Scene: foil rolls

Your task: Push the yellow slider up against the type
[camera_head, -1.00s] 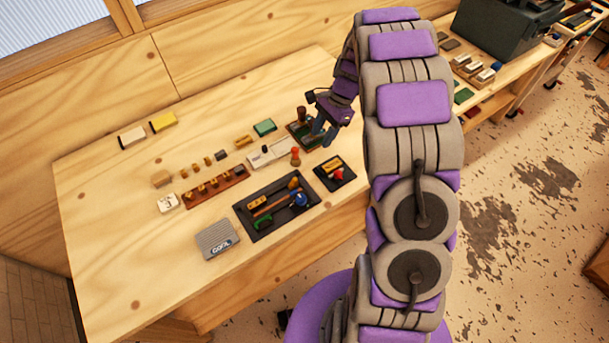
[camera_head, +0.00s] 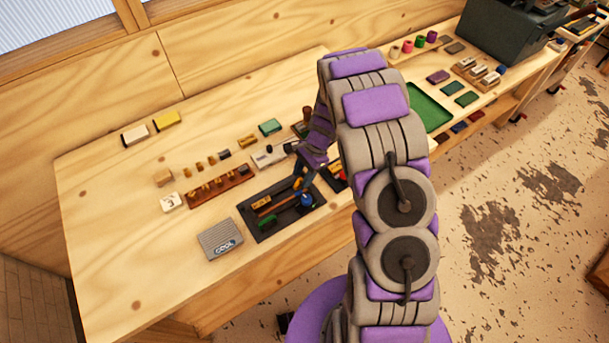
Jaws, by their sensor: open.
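My gripper (camera_head: 300,183) reaches down over the right part of a black tray (camera_head: 252,233). Its fingers are small and partly dark against the tray, and no object is seen held. A yellow-orange piece (camera_head: 262,202) lies in the tray, left of my gripper; I cannot tell whether it is the slider. A row of small brass-coloured pieces (camera_head: 199,167), perhaps type, stands on the table farther left. A brown rack (camera_head: 237,178) in front of them holds several similar pieces.
The tray also holds a blue knob (camera_head: 306,200) and a green piece (camera_head: 267,223). A smaller dark tray (camera_head: 325,179) with red and yellow parts is mostly hidden.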

